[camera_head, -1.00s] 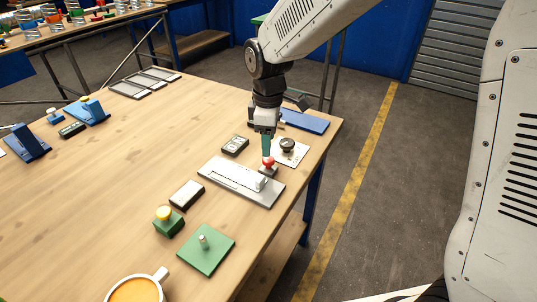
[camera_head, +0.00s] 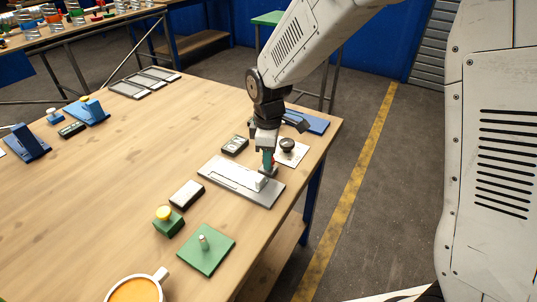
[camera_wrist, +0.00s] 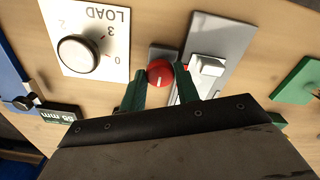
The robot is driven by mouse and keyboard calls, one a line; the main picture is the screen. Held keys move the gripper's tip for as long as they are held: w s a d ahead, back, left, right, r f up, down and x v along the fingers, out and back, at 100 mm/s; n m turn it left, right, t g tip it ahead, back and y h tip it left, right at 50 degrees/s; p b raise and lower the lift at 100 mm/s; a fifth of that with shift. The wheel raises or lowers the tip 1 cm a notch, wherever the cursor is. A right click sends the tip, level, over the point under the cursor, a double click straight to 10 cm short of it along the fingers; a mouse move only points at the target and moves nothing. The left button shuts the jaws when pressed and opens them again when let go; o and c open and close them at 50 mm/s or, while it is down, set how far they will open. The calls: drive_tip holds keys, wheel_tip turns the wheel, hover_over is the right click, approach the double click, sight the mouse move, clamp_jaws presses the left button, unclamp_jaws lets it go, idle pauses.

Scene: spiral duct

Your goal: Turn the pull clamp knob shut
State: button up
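The red clamp knob (camera_wrist: 160,73) with a pale mark shows in the wrist view, on a small grey base (camera_wrist: 162,53) beside the grey metal plate (camera_wrist: 222,36). My gripper (camera_wrist: 161,76) has its green fingers on both sides of the knob, very close to it. Whether they press on it I cannot tell. In the head view my gripper (camera_head: 268,167) is low at the far right end of the plate (camera_head: 236,177) and mostly hides the knob. A pale block (camera_wrist: 207,65) stands on the plate.
A dark dial on a white LOAD card (camera_wrist: 95,40) sits close by. A blue plate (camera_head: 308,122), a yellow button on a green box (camera_head: 168,221), a green plate (camera_head: 206,250) and a mug (camera_head: 136,289) stand around. The table's left middle is clear.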

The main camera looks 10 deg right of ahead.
drive_tip(key=m, duration=0.4)
drive_tip(key=shift+m, duration=0.4)
drive_tip(key=m, duration=0.9)
drive_tip(key=shift+w+m, duration=0.1)
drive_tip(key=shift+m, duration=1.8)
drive_tip(key=o, duration=1)
drive_tip(key=shift+c, duration=0.2)
